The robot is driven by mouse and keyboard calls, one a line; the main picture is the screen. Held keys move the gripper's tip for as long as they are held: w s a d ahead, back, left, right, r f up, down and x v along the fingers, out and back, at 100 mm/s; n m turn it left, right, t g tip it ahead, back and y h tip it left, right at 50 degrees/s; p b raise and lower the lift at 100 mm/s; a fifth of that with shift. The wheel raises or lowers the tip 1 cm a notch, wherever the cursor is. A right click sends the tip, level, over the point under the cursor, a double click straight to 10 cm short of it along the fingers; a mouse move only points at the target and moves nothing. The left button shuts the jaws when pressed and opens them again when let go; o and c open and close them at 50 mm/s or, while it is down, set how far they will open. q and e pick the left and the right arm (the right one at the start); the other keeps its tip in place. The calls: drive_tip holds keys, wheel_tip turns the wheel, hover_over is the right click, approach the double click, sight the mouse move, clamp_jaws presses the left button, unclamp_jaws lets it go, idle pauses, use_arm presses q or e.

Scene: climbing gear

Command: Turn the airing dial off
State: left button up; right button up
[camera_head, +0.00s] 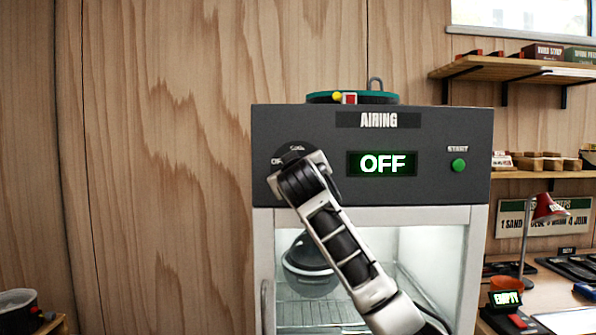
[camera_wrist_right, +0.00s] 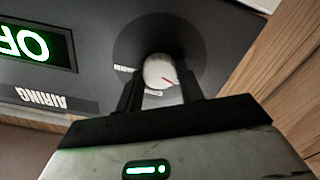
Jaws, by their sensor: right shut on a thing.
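The airing cabinet (camera_head: 325,118) stands ahead with a dark grey front panel. Its display (camera_head: 382,163) reads OFF in lit letters. The airing dial (camera_wrist_right: 160,71) shows in the right wrist view as a pale round knob with a red pointer line, on a dark round plate. My right gripper (camera_wrist_right: 161,88) is shut on the dial, one finger on each side of it. In the head view my right gripper (camera_head: 298,165) covers the dial at the panel's left. My left gripper is not in view.
A green start button (camera_head: 459,165) sits at the panel's right. A dark helmet-like object (camera_head: 308,262) hangs or rests inside the cabinet behind glass. A green-topped item (camera_head: 352,97) lies on top. Shelves (camera_head: 520,72) and a red lamp (camera_head: 548,207) stand at right.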

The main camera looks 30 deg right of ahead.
drive_tip(key=shift+f, duration=0.1)
drive_tip(key=o, duration=1)
use_arm(q)
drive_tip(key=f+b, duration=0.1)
drive_tip(key=b, duration=0.1)
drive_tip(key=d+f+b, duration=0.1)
drive_tip(key=b, duration=0.1)
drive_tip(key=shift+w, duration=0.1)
use_arm(e)
drive_tip(key=v, duration=1.6)
drive_tip(key=shift+a, duration=0.1)
